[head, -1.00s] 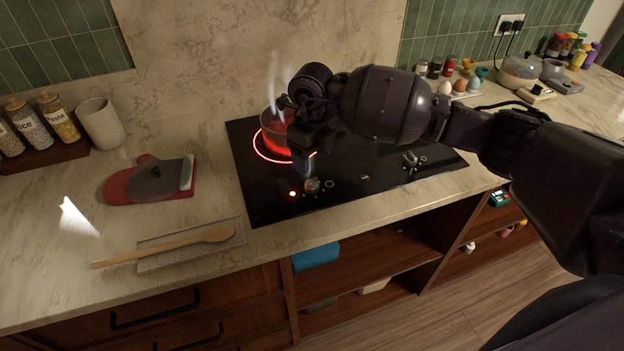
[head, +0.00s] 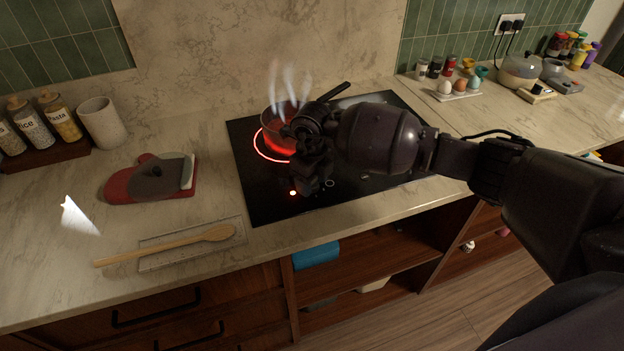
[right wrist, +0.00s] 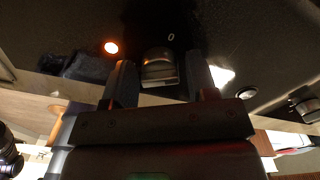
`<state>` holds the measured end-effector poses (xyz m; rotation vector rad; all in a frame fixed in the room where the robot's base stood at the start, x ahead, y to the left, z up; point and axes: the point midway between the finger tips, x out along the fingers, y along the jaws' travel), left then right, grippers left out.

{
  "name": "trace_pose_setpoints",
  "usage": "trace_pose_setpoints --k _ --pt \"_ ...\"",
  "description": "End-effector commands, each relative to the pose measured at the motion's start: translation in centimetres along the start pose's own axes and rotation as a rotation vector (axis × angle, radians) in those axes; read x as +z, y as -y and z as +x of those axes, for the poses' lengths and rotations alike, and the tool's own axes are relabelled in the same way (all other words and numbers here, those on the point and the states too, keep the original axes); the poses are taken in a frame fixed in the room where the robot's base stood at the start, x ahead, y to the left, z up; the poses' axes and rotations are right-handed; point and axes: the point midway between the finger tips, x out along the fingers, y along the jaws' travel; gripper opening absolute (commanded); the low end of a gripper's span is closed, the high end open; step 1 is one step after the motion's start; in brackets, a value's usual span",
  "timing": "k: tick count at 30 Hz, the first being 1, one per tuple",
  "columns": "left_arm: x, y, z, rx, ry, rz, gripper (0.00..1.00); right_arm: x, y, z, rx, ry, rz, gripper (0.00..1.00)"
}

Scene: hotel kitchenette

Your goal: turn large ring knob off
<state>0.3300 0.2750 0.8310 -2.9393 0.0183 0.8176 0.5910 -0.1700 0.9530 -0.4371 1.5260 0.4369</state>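The large ring (head: 262,152) glows red on the black cooktop (head: 262,208), with a steaming glass pot (head: 270,118) on it. A red indicator light (head: 293,193) is lit by the front edge; it also shows in the right wrist view (right wrist: 111,47). The knob (right wrist: 160,68) beside that light is a metallic knob in the right wrist view, and my gripper hides it in the head view. My right gripper (head: 312,182) is down at the knob. Its two fingers (right wrist: 161,80) are apart, one on each side of the knob, with gaps visible.
A second knob (right wrist: 305,105) lies to the right in the wrist view. The pot's dark handle (head: 335,92) points back right. A wooden spoon (head: 165,245) and a red mitt (head: 130,188) lie left of the cooktop. An egg tray (head: 458,96) stands at the back right.

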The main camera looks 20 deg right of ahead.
Motion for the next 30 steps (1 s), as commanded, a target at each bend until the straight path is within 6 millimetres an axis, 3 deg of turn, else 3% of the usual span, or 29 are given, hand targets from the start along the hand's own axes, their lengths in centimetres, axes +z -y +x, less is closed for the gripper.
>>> trace_pose_setpoints --k 1,7,20,30 --pt "0.0 0.0 0.0 0.000 -0.001 0.000 0.47 0.0 0.0 0.0 0.000 0.000 0.000 0.45" --pt "0.0 0.0 0.0 0.000 -0.001 0.001 0.47 0.0 0.0 0.0 0.000 0.000 0.000 0.14" --pt "1.3 0.0 0.3 -0.001 0.009 0.002 0.47 0.0 0.0 0.1 -0.001 -0.001 -0.095 0.14" --pt "4.0 -0.2 1.3 0.000 0.029 0.001 0.47 0.0 0.1 0.3 0.000 -0.002 -0.375 0.14"
